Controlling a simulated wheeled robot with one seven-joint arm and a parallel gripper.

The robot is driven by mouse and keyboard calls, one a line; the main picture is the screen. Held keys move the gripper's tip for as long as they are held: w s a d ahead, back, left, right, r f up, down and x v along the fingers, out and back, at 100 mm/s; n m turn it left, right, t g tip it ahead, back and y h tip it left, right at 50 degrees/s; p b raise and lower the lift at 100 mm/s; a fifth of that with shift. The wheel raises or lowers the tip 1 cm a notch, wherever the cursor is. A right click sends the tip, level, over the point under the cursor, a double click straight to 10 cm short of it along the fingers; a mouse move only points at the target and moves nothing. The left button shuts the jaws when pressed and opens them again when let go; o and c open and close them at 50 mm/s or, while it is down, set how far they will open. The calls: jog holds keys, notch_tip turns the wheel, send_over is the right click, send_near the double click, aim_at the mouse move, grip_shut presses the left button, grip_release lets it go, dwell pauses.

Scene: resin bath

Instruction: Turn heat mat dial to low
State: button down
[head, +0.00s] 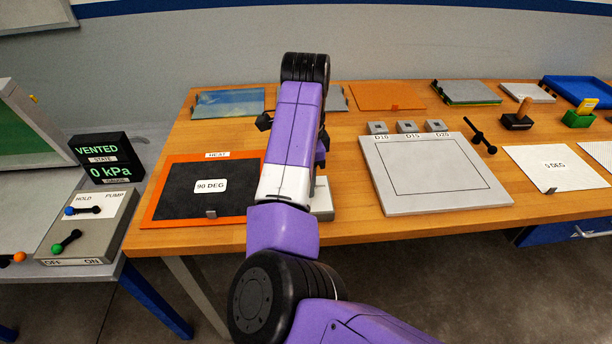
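The heat mat is a black panel (205,188) in an orange frame, with a "HEAT" label at its back edge and a "90 DEG" label on it. It lies flat at the left of the wooden table. A pale grey box (322,200) shows partly beside the mat's right side. My arm covers the rest of it, and no dial or dial setting can be made out. My purple arm reaches forward over the area between mat and box. Small dark parts (264,122) show at its left side. My gripper's fingers cannot be made out clearly, nor anything held.
A grey plate (435,172) lies right of my arm, with small blocks labelled D10, D15 and D20 behind it. A black-handled tool (480,136) is beside it. At left stand a "VENTED 0 kPa" display (103,158) and a pump switch box (80,228).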

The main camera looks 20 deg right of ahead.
jog(key=shift+m, duration=0.3)
jog(key=c, duration=1)
grip_release()
jog(key=shift+o, duration=0.2)
jog(key=shift+r, duration=0.1)
notch_tip(320, 180, up, 8)
jog(key=shift+f+p, duration=0.2)
jog(key=shift+p, duration=0.3)
jog(key=shift+d, duration=0.1)
